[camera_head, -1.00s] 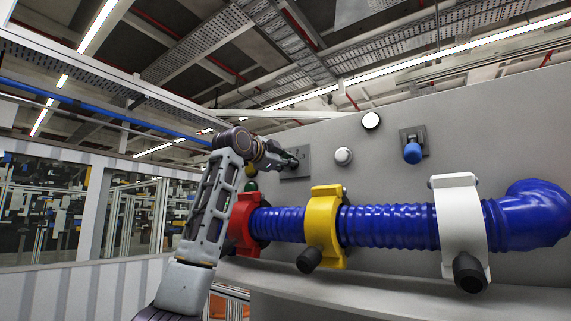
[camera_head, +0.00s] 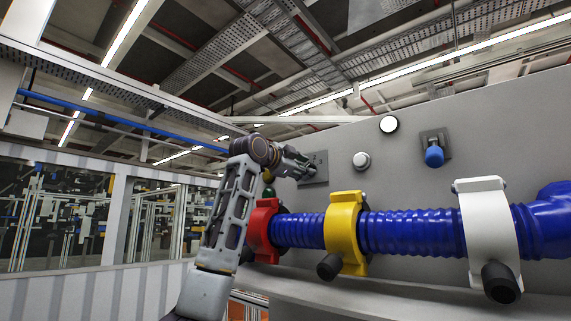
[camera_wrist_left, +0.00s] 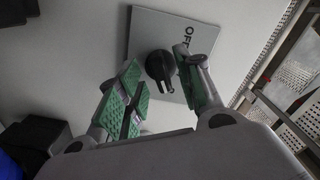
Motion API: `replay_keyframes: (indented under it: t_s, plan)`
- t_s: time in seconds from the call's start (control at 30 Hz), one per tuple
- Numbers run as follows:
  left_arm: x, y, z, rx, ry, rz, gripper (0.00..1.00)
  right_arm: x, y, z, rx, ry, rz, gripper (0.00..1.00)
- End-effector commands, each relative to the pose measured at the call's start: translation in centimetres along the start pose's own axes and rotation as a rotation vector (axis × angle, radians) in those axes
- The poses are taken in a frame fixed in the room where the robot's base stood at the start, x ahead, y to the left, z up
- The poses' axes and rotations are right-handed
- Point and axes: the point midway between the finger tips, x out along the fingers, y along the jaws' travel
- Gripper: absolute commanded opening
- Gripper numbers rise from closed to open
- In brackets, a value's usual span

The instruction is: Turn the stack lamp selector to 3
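The stack lamp selector is a black round knob (camera_wrist_left: 160,67) on a grey square plate (camera_wrist_left: 148,24) marked with the letters "OF", the rest hidden, in the left wrist view. In the head view the plate (camera_head: 319,161) is on the grey panel, and the knob is hidden or too small to tell. My left gripper (camera_head: 310,169) is in front of this plate. In the left wrist view my left gripper (camera_wrist_left: 160,82) is open, its green-padded fingers on either side of the knob. I cannot tell whether a finger touches it. My right gripper is not in view.
Right of the plate are a silver knob (camera_head: 361,161), a lit white lamp (camera_head: 389,124) and a blue knob (camera_head: 434,156). Below runs a blue ribbed hose (camera_head: 410,232) with red (camera_head: 261,230), yellow (camera_head: 344,228) and white (camera_head: 487,226) clamps. A small green dome (camera_head: 268,192) shows behind my arm.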

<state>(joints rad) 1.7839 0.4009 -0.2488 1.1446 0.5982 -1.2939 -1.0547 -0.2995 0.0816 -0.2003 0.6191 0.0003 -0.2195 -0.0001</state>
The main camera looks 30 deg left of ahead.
Motion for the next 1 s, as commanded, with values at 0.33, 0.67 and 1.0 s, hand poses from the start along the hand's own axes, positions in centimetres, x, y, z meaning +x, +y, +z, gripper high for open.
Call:
replay_keyframes:
  t_s: [0.33, 0.67, 1.0]
  plan:
    - [-2.9, 0.0, 0.0, 0.001, 0.001, -0.002, 0.36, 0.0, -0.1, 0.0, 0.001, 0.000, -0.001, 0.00]
    - [-6.7, -0.1, 0.0, 0.001, 0.001, -0.003, 0.36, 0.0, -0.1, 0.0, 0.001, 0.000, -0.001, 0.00]
    - [-10.4, 0.0, 0.0, 0.000, 0.000, 0.000, 0.36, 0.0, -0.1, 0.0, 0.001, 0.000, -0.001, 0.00]
